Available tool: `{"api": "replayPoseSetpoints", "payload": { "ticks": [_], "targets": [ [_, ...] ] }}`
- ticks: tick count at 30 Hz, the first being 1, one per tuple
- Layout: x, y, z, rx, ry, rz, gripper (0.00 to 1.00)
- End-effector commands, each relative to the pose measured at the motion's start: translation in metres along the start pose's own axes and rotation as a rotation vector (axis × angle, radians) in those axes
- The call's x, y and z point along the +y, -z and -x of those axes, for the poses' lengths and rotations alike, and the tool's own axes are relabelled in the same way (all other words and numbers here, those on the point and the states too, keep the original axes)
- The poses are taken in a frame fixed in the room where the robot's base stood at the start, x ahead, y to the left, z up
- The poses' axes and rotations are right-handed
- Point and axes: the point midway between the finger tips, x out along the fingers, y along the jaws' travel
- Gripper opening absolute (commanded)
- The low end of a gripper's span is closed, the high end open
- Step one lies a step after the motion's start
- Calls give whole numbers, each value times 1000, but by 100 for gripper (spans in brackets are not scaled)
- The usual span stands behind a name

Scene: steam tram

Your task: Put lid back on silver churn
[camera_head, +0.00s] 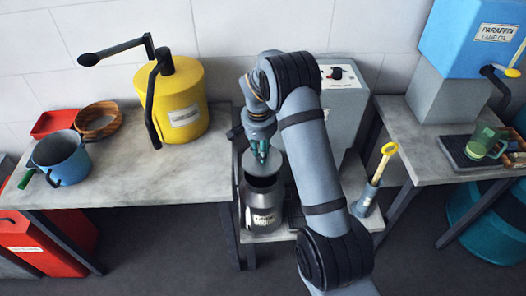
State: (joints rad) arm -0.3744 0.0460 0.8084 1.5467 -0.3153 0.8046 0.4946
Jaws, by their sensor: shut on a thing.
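The silver churn (262,205) stands upright on a low shelf between the two tables, with a label on its front. Its dark mouth faces up. A grey round lid (252,168) shows just above the mouth, tilted towards the camera. My gripper (261,156) points down from above and is shut on the lid. The fingertips and the lid's grip are small and partly hidden, and I cannot tell whether the lid touches the churn's rim.
A yellow canister (172,104) with a black crank, a blue pot (60,157) and a wicker ring (98,119) stand on the left table. A grey box (342,105) stands behind my arm. A yellow-handled tool (380,165) stands close right of it.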

Motion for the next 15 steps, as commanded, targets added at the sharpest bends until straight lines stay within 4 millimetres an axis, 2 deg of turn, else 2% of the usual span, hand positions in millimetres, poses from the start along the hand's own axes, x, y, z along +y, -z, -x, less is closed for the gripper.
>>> {"api": "replayPoseSetpoints", "payload": {
  "ticks": [8,15],
  "targets": [
    [1,-2,-19,-1,0,-1,0],
    [1,-6,-43,-2,-1,-1,0]
  ]
}}
